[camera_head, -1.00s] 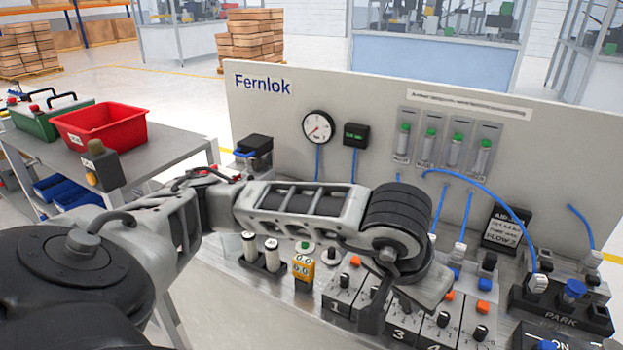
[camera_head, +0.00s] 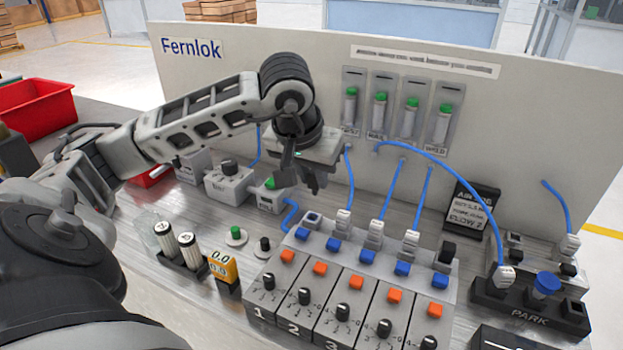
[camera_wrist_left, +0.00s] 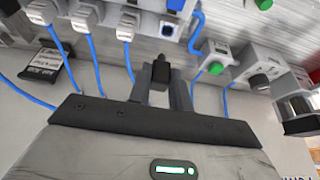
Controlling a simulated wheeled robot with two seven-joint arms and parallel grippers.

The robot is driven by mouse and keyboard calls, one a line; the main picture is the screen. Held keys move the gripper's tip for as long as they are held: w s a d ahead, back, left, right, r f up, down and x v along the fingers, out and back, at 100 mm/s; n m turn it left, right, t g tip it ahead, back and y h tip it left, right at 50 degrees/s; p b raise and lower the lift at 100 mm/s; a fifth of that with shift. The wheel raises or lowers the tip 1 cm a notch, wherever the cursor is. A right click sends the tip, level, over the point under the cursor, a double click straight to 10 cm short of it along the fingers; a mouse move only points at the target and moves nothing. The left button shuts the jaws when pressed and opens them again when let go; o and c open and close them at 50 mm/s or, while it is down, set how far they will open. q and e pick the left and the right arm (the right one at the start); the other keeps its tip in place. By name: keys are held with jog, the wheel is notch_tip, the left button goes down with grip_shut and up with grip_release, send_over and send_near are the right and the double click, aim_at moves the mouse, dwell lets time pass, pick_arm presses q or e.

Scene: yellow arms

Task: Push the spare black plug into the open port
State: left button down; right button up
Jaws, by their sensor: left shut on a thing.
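My left gripper (camera_head: 301,177) hangs behind the left end of the valve row, above the bench. In the left wrist view, its fingers (camera_wrist_left: 161,88) are shut on a small black plug (camera_wrist_left: 160,68). In the head view, I cannot make out the plug against the dark fingers. The open port (camera_head: 312,217) is an empty dark socket at the back of module 1, apart from the gripper. It also shows in the left wrist view (camera_wrist_left: 170,28), beyond the plug. My right gripper is out of view.
White plugs (camera_head: 376,230) with blue hoses fill several neighbouring ports. A black block (camera_head: 446,252) sits on the row's right end. A green-topped fitting (camera_head: 271,190) stands close left of the gripper. A grey panel (camera_head: 270,60) rises behind. A PARK block (camera_head: 530,310) is at right.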

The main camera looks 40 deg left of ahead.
aim_at(309, 187)
pick_arm(q)
jog(key=shift+a, duration=0.3)
jog(key=shift+f, duration=0.15)
notch_tip(309, 187, down, 3)
jog(key=b, duration=0.2)
jog(key=shift+f+b, duration=0.1)
jog(key=shift+b, duration=0.3)
jog(key=shift+f+b, duration=0.6)
jog(key=shift+f, duration=0.3)
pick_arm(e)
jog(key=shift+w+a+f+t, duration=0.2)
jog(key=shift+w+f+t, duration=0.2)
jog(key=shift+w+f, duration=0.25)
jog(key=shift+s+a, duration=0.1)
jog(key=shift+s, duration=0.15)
pick_arm(q)
jog(key=shift+b, duration=0.35)
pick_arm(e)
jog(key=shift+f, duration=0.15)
